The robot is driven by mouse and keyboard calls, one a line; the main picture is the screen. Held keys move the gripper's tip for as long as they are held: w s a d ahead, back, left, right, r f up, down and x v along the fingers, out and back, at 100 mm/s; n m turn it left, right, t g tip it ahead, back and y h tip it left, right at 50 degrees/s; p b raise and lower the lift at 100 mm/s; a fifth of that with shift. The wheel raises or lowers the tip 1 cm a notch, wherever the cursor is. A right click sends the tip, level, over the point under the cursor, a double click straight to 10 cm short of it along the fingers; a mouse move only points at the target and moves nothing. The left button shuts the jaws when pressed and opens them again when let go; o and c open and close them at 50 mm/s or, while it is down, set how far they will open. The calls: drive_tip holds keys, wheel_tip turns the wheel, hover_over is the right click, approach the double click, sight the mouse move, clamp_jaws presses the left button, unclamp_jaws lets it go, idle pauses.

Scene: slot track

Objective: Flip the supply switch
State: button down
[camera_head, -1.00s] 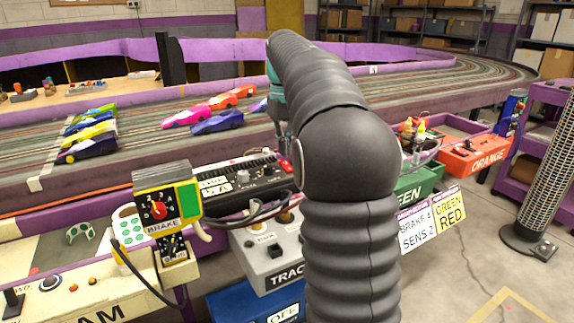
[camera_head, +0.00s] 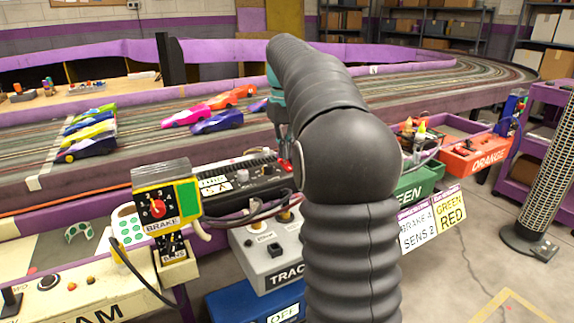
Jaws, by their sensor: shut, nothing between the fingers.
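A black supply box (camera_head: 262,181) with white labels, a knob and small fittings along its top stands at the track's near edge. A small red part (camera_head: 285,165), perhaps its switch, shows at the box's right end; its position is unclear. My gripper (camera_head: 283,148) points down right over that end, shut with nothing in it. Its tips are close to the red part, but I cannot tell whether they touch it. My dark ribbed arm hides what lies to the right of the box.
A brake box (camera_head: 158,208) with a red knob stands left of the supply box. A grey track box (camera_head: 270,255) sits below it. An orange bin (camera_head: 475,160) and a green bin (camera_head: 415,183) are right of my arm. Toy cars (camera_head: 218,122) stand on the track.

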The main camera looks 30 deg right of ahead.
drive_tip(key=shift+f+b, duration=0.4)
drive_tip(key=shift+f, duration=0.35)
idle(0.4)
drive_tip(key=shift+r, duration=0.15)
wheel_tip(320, 180, up, 4)
drive_tip(key=p, duration=0.4)
drive_tip(key=shift+r, duration=1.4)
